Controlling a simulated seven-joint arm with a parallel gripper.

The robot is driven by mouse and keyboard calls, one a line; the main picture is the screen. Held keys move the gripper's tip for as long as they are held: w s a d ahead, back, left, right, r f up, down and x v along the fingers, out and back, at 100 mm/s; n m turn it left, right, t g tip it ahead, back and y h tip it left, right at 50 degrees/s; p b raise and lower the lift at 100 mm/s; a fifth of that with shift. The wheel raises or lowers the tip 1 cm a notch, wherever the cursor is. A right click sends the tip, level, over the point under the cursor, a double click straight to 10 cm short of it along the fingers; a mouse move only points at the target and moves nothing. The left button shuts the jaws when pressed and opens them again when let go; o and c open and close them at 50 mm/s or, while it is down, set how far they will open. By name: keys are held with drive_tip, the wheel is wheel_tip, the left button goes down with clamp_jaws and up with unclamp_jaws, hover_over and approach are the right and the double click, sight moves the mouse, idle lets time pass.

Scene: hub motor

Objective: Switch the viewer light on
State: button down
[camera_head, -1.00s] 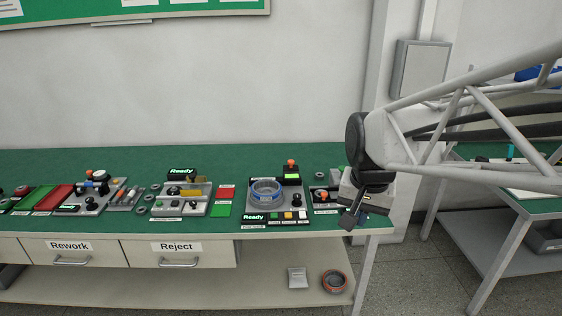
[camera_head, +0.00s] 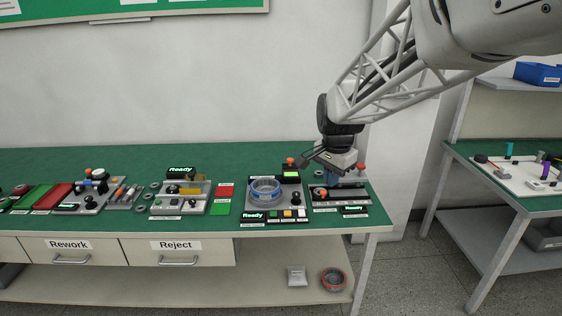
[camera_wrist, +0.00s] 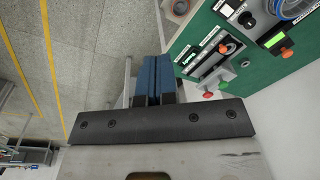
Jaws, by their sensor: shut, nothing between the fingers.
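My gripper (camera_head: 312,156) is shut and empty above the right end of the green bench, over the back of the rightmost station. Its blue fingers (camera_wrist: 153,78) are together in the wrist view. The rightmost station (camera_head: 340,203) is a grey unit with an orange knob (camera_head: 322,192), a red knob (camera_head: 361,166) and a lit "Ready" display (camera_head: 354,210). In the wrist view this station (camera_wrist: 209,66) lies right of the fingers, apart from them, with its red knob (camera_wrist: 208,95) and a green one (camera_wrist: 223,86). I cannot tell which control is the viewer light switch.
Left of it stands a station with a blue ring (camera_head: 264,188), an orange-topped post (camera_head: 291,162) and a "Ready" display. More fixtures fill the bench (camera_head: 230,160) to the left. A second table (camera_head: 520,205) stands at the right, beyond a floor gap.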

drive_tip(key=w+a+f+m, duration=0.2)
drive_tip(key=w+f+m, duration=0.3)
drive_tip(key=w, duration=0.8)
drive_tip(key=m+g, duration=0.1)
drive_tip(key=m, duration=0.2)
hover_over(302, 212)
drive_tip(key=s, duration=0.1)
wheel_tip(302, 212, down, 10)
drive_tip(key=shift+f, duration=0.15)
wheel_tip(302, 212, down, 14)
drive_tip(key=shift+r, duration=0.1)
drive_tip(key=shift+s, duration=0.1)
drive_tip(key=shift+f, duration=0.3)
idle(0.5)
drive_tip(key=shift+w+r, duration=0.2)
drive_tip(key=shift+w, duration=0.5)
